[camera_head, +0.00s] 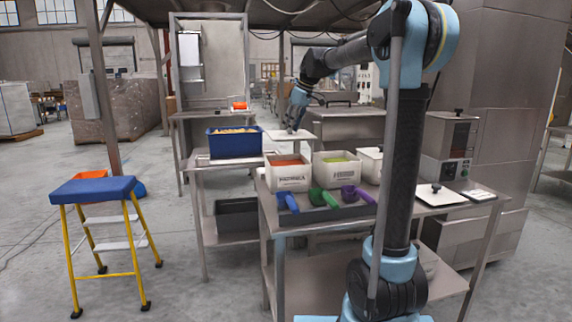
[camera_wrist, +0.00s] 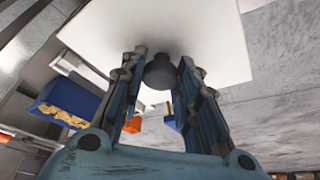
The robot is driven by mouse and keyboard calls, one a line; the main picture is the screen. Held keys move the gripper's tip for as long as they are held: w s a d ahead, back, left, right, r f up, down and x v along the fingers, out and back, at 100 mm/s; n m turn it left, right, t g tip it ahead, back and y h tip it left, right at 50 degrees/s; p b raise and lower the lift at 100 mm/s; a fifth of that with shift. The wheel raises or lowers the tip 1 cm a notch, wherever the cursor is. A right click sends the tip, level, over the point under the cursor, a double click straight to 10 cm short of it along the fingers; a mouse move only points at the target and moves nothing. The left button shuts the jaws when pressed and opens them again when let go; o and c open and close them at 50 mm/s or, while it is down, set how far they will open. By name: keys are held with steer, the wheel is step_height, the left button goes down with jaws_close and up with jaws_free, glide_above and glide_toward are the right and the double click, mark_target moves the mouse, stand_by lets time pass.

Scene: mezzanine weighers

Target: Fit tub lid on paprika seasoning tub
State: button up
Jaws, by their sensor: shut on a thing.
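My gripper (camera_head: 294,122) is shut on the dark knob (camera_wrist: 160,72) of a square white tub lid (camera_head: 305,136). In the wrist view the lid (camera_wrist: 205,28) spreads out beyond my fingers. The white paprika seasoning tub (camera_head: 288,183) stands on the steel table with orange-red powder (camera_head: 288,162) showing at its open top. In the head view the lid hangs level above the tub's back part, with a visible gap between them. Its exact alignment over the rim cannot be told.
A tub of green seasoning (camera_head: 336,176) stands close right of the paprika tub, with another white tub (camera_head: 369,163) beyond. Blue, green and purple scoops (camera_head: 325,197) lie in front. Another knobbed lid (camera_head: 440,195) lies at the right. A blue crate (camera_head: 235,146) stands behind left.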

mark_target(294, 135)
steer(key=shift+s+a, duration=0.1)
steer(key=shift+a, duration=0.45)
steer(key=shift+f, duration=0.2)
step_height(294, 135, down, 10)
steer(key=shift+r, duration=0.2)
steer(key=shift+f, duration=0.1)
steer(key=o, duration=1.1)
steer(key=v, duration=1.2)
steer(key=shift+s, duration=0.1)
